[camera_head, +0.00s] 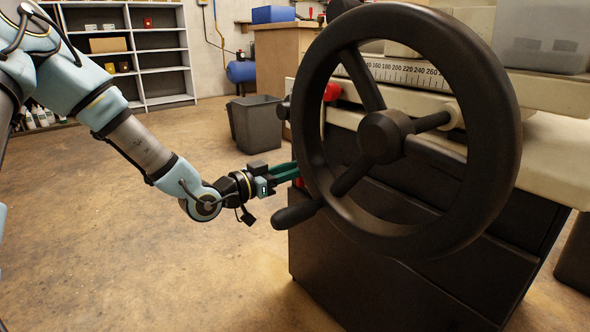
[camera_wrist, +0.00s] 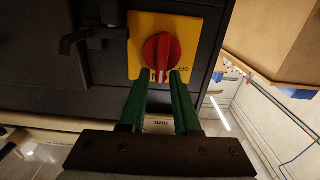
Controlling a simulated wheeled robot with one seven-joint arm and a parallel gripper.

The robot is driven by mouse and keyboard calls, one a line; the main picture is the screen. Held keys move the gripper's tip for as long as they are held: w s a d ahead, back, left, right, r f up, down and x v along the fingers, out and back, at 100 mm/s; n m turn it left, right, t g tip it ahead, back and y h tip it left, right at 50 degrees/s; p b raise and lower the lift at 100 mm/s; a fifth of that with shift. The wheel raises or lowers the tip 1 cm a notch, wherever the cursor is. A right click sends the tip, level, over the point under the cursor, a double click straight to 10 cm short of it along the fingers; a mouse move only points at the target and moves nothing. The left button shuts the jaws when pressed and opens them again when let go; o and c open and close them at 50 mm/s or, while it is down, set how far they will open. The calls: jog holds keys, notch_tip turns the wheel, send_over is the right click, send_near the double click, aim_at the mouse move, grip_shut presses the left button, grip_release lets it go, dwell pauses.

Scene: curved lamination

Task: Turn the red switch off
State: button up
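The red switch (camera_wrist: 162,52) is a round rotary knob on a yellow plate (camera_wrist: 190,30), fixed to a dark machine panel. Its ridge runs roughly up and down in the wrist view. In the head view, my gripper (camera_head: 292,172) reaches to the machine's left side, behind the big handwheel's rim. A bit of red (camera_head: 298,182) shows at its tips; the plate is hidden there.
The large black handwheel (camera_head: 506,130) and its crank handle (camera_head: 298,214) stand close to my gripper. A black lever (camera_wrist: 75,42) sticks out left of the yellow plate. A grey bin (camera_head: 256,125) stands behind. The floor to the left is clear.

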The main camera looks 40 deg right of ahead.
grip_shut()
jog(key=shift+w+p, duration=0.1)
jog(key=shift+p, duration=0.35)
jog(key=shift+w+f+n+p, duration=0.45)
jog(key=shift+n+p, duration=1.6)
jog(key=shift+n, duration=0.9)
jog(key=shift+w+f+n+p, duration=0.35)
jog(key=shift+n+p, duration=1.75)
jog(key=shift+n, duration=0.9)
jog(key=shift+w+f+n+p, duration=0.45)
jog(key=shift+n+p, duration=1.6)
jog(key=shift+n, duration=0.9)
jog(key=shift+s+f, duration=0.1)
jog(key=shift+o, duration=1.4)
grip_release()
